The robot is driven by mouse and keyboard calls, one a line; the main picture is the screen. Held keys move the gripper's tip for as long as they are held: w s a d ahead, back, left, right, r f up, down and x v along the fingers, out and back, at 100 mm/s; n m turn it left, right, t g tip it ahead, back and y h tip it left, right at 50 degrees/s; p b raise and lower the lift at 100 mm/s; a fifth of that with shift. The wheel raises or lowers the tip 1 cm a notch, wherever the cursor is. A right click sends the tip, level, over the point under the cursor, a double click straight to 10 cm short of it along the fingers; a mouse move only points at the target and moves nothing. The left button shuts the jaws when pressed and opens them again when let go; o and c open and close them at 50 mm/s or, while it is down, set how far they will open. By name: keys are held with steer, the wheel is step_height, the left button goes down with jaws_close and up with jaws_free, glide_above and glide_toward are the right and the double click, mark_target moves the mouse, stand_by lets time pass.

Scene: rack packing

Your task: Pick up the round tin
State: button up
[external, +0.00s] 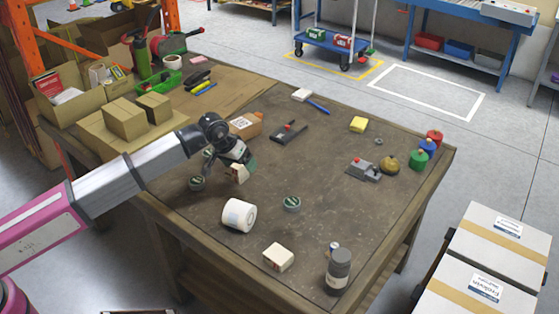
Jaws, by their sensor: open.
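A low round tin (292,203) with a dark grey-green side and a patterned lid lies flat on the worktable, right of my gripper. A second, similar round tin (196,183) lies to the left, just below my forearm. My gripper (239,165) is open over the table between the two, apart from the right-hand tin. Its fingertips are small and partly hidden. A small cream block (239,174) shows right by the fingers; I cannot tell whether they touch it.
A cardboard box (246,125) and a black device (288,134) lie behind my gripper. Bare surface surrounds the right-hand tin.

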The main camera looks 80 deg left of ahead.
steer(key=s+a+f+n+g+h, duration=0.1)
steer(key=s+a+n+g, duration=0.1)
steer(key=s+a+n, duration=0.45)
steer(key=s+a+f+n+g+h, duration=0.1)
steer(key=s+a+n+g, duration=0.15)
steer(key=s, duration=0.65)
glide_above(196, 181)
steer(key=f, duration=0.3)
steer(key=a+f, duration=0.1)
steer(key=f, duration=0.1)
steer(key=shift+s, duration=0.1)
steer(key=shift+d+f, duration=0.2)
steer(key=shift+f, duration=1.15)
steer(key=shift+d+f, duration=0.2)
steer(key=shift+f, duration=1.15)
steer(key=c, duration=1)
